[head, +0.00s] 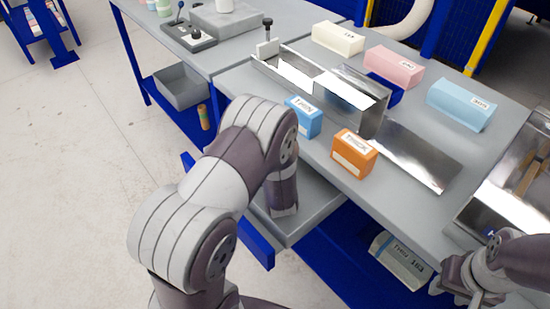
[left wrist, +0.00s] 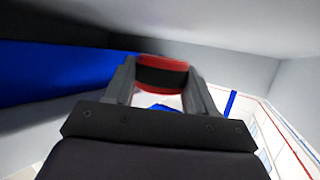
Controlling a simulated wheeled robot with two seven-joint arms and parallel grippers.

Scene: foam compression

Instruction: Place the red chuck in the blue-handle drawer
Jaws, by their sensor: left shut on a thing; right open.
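In the left wrist view the red chuck (left wrist: 162,63), red with a black band, sits between the two fingers of my left gripper (left wrist: 160,80), which is shut on it. In the head view my left arm reaches down into an open grey drawer (head: 318,222) under the workbench; its gripper and the chuck are hidden there. A long blue handle (head: 256,243) runs along the drawer's front, partly covered by my arm. Grey walls surround the gripper in the left wrist view. I cannot tell whether the chuck touches the drawer floor. My right gripper (head: 468,290) is open at the lower right.
The workbench (head: 420,130) above carries a blue box (head: 303,117), an orange box (head: 353,153), metal trays (head: 415,155) and pastel blocks (head: 394,66). A labelled container (head: 398,262) lies on the lower shelf. A metal bin (head: 515,175) stands at the right. The floor at left is clear.

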